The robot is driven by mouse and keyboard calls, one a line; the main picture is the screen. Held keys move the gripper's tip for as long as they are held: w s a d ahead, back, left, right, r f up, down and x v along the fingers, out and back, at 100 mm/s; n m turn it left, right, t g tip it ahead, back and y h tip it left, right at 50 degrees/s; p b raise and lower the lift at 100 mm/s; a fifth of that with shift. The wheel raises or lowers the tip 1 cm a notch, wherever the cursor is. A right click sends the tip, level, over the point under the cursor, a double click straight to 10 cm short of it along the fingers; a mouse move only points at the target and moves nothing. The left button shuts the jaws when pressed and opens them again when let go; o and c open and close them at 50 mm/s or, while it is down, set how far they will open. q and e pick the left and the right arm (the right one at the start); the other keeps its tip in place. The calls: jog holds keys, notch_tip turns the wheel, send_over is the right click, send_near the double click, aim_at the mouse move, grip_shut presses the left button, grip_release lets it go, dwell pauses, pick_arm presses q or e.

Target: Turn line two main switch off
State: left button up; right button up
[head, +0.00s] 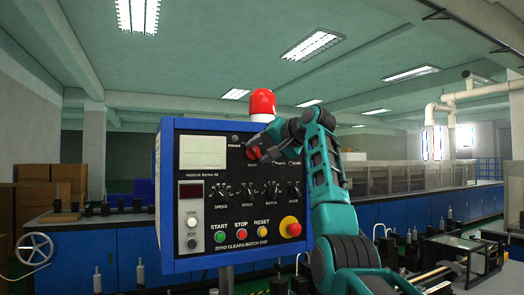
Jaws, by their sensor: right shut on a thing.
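A blue control box (165,200) with a dark front panel stands in the middle of the head view, with a red beacon (262,103) on top. The red main switch (252,154) sits at the panel's upper right. My right gripper (258,149) is at this switch, shut on it, and its fingers and wrist cover part of the switch and nearby labels. The switch's exact angle is too small to tell. My left gripper is not in view.
Below the switch are several knobs, green, red and yellow buttons, and a red emergency stop (290,227) on a yellow base. A long blue machine line (400,212) runs behind. A handwheel (34,249) stands at far left.

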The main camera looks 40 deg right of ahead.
dwell(0.4)
jog(key=o, duration=1)
jog(key=shift+o, duration=0.2)
jog(key=shift+s+r+b, duration=0.1)
jog(key=shift+s+b, duration=0.2)
jog(key=shift+s, duration=0.2)
jog(key=b+v, duration=0.2)
jog(key=v, duration=1)
jog(key=shift+w, duration=0.1)
